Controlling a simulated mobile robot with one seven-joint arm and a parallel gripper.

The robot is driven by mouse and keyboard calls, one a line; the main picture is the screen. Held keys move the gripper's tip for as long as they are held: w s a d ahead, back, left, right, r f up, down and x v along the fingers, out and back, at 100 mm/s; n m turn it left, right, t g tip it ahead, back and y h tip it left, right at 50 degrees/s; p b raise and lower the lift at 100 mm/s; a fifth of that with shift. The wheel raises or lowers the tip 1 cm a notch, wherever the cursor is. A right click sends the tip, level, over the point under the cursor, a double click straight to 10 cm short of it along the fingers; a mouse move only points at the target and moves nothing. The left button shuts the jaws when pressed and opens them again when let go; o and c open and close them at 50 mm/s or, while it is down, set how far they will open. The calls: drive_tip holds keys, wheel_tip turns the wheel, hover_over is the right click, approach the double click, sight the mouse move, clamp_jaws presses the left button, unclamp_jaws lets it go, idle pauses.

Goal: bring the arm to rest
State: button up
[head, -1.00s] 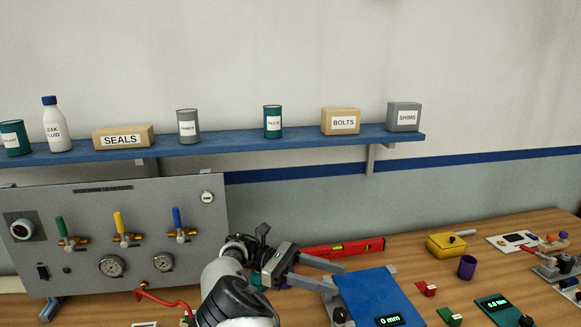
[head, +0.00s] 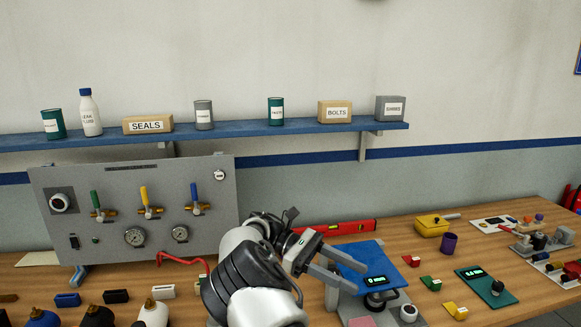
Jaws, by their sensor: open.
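My gripper (head: 340,273) shows in the head view at the lower middle, at the end of my white and black arm. Its two grey fingers point right and are apart, with nothing seen between them. They are in front of the left part of a blue-topped device (head: 368,256) with a lit display on the wooden bench. From this view I cannot tell whether the fingers touch it. My arm hides part of the bench and the left side of this device.
A grey valve panel (head: 120,200) stands at left. A red level (head: 340,227) lies behind my gripper. A yellow box (head: 431,227), a purple cup (head: 449,243) and small coloured blocks are to the right. Several bottles (head: 153,312) stand front left. A blue shelf (head: 240,129) holds labelled containers.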

drive_tip(key=s+d+r+m+t+y, duration=0.3)
drive_tip(key=s+d+r+m+y, duration=0.2)
drive_tip(key=s+d+y, duration=0.3)
drive_tip(key=s+a+r+m+t+y, duration=0.1)
drive_tip(key=s+a+m+t+y, duration=0.1)
drive_tip(key=s, duration=0.3)
drive_tip(key=s+a+r+m+t+y+b, duration=0.1)
drive_tip(key=s+a+r+m+t+y, duration=0.1)
drive_tip(key=s, duration=0.4)
drive_tip(key=s+a+r+m+t+y, duration=0.2)
drive_tip(key=s+a+m+t, duration=0.1)
drive_tip(key=s+t, duration=0.3)
drive_tip(key=shift+a+b, duration=0.25)
drive_tip(key=shift+b, duration=0.1)
